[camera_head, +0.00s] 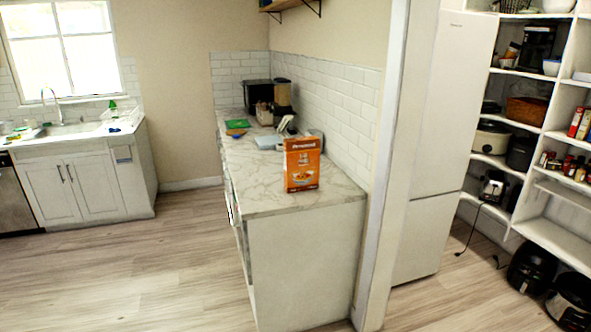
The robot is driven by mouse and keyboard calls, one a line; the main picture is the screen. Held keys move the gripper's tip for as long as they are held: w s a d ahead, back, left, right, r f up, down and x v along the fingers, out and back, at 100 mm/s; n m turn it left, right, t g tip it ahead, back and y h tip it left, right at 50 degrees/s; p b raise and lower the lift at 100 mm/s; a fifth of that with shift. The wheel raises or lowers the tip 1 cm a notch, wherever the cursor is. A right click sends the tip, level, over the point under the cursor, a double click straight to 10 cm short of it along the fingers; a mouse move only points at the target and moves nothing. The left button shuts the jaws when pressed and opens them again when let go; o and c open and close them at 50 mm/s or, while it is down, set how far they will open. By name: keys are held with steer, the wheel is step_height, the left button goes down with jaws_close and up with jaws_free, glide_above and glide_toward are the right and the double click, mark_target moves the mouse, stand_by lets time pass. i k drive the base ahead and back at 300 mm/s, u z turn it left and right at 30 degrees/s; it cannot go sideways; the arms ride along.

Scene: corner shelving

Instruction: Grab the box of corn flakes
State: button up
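An orange cereal box (301,165) stands upright near the front end of the marble-topped counter (262,200). Its front shows a bowl picture and white lettering too small to read for sure. More boxes, red and orange (578,123), stand on a shelf at the far right edge; their labels are not readable. My gripper is not in view.
Behind the orange box lie a light-blue item (268,142), a green board (235,124) and a coffee maker (282,98). A wall edge (382,180) and white fridge (440,150) stand right of the counter. Open wood floor (150,265) lies to the left.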

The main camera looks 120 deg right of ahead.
mark_target(301, 155)
steer(key=z, duration=0.6)
steer(key=i, duration=0.2)
steer(key=z, duration=4)
